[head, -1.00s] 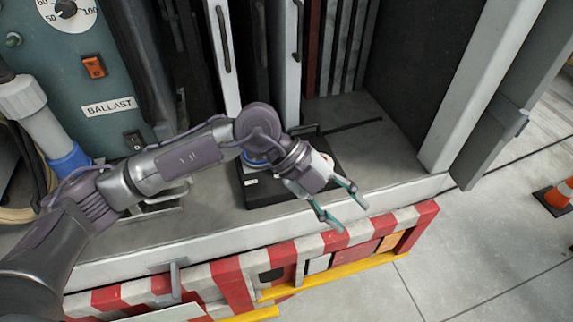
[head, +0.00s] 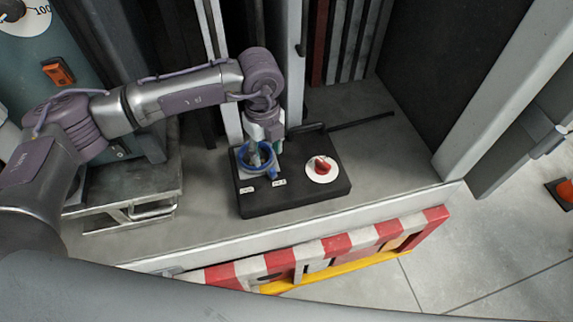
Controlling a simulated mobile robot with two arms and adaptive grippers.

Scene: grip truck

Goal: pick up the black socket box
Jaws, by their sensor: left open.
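The black socket box (head: 300,197) lies on the grey truck floor near its front edge. A red knob on a white dial (head: 322,168) sits on its right part, and a blue ring-shaped socket (head: 243,163) with small white labels sits on its left part. My left gripper (head: 262,162) points down over the blue socket. Its fingers are open around or just above the socket; I cannot tell whether they touch it. The gripper and wrist hide part of the socket and the box's back left. My right gripper is not in view.
A black cable or bar (head: 360,121) runs behind the box to the right. A metal step frame (head: 130,195) stands left. A red-white striped board (head: 335,245) hangs below the floor edge. Cabinet panels stand behind. Floor right of the box is clear.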

